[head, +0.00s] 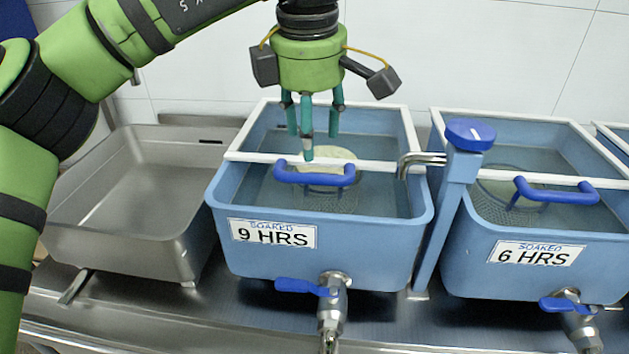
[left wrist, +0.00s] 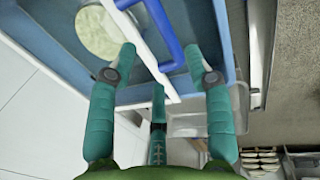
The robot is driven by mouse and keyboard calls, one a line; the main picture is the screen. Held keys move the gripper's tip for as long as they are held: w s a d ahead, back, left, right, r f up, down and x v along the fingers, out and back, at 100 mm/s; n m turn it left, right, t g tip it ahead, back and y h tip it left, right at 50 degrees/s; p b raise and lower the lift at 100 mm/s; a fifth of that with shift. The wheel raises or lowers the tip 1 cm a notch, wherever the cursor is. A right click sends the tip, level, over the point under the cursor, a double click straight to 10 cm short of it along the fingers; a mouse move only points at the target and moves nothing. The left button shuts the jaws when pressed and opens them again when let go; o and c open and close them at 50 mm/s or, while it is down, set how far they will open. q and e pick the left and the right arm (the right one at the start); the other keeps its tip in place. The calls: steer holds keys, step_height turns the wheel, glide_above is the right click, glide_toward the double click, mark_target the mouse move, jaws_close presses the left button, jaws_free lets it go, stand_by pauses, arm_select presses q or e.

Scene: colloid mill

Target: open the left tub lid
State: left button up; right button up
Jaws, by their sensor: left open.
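The left tub (head: 320,250) is blue and bears a "SOAKED 9 HRS" label. Its clear lid has a white frame (head: 390,166) and a blue handle (head: 315,175) near the front, and lies on the tub's back part. Water and a pale round mass (head: 325,160) show inside. My left gripper (head: 312,130) points down above the lid, just behind the handle in the head view. It is open and empty. In the left wrist view its fingers (left wrist: 163,75) are spread, with the blue handle (left wrist: 165,30) and white frame beyond them. I cannot tell whether a fingertip touches the frame. My right gripper is out of view.
A second blue tub (head: 540,255), labelled "SOAKED 6 HRS", stands to the right with its own lid and handle. A blue post with a metal spout (head: 455,190) stands between the tubs. An empty steel basin (head: 140,200) is at left. Blue-levered taps (head: 330,295) stick out in front.

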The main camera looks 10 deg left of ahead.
mark_target(312, 165)
arm_select(q)
steer(key=shift+w+f, duration=0.2)
steer(key=shift+f, duration=1.45)
steer(key=shift+w+f, duration=0.2)
steer(key=shift+f, duration=1.45)
jaws_close()
